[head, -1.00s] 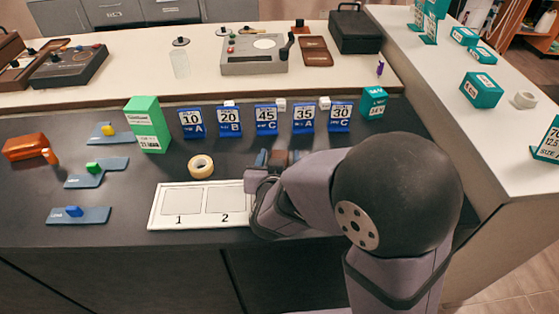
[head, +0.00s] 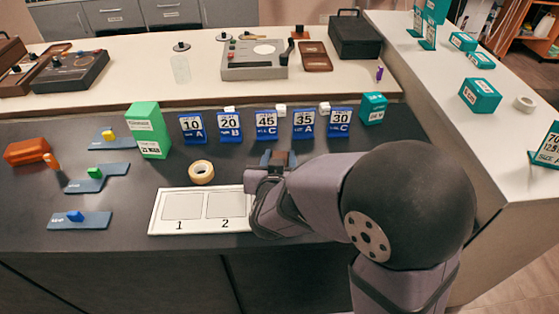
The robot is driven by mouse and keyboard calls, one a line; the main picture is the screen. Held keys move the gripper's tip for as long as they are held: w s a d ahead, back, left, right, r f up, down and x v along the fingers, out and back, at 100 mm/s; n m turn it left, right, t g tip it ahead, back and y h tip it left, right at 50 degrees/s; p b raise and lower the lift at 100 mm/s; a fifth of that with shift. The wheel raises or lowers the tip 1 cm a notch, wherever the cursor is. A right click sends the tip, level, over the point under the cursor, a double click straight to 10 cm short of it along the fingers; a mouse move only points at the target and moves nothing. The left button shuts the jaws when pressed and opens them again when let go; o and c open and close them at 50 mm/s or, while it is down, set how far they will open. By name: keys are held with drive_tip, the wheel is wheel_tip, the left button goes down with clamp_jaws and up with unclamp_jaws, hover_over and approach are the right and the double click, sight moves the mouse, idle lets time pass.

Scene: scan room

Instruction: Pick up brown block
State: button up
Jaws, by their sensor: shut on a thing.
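My gripper (head: 278,161) is at the middle of the dark counter (head: 330,152), at the upper right of the numbered white board (head: 153,214). Its bluish fingers are shut on a small brown block (head: 279,157), whose top shows between them. The arm hides the lower part of the block and the counter under it, so I cannot tell whether it is clear of the counter.
A tape roll (head: 201,172) lies left of my gripper. Blue number cards (head: 266,125) stand in a row behind it, beside a green box (head: 149,131). Blue trays (head: 80,220) with small coloured blocks and an orange-brown box (head: 26,151) are at the left.

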wheel_tip(320, 180, up, 8)
drive_tip(key=p, duration=0.3)
drive_tip(key=shift+r, duration=0.25)
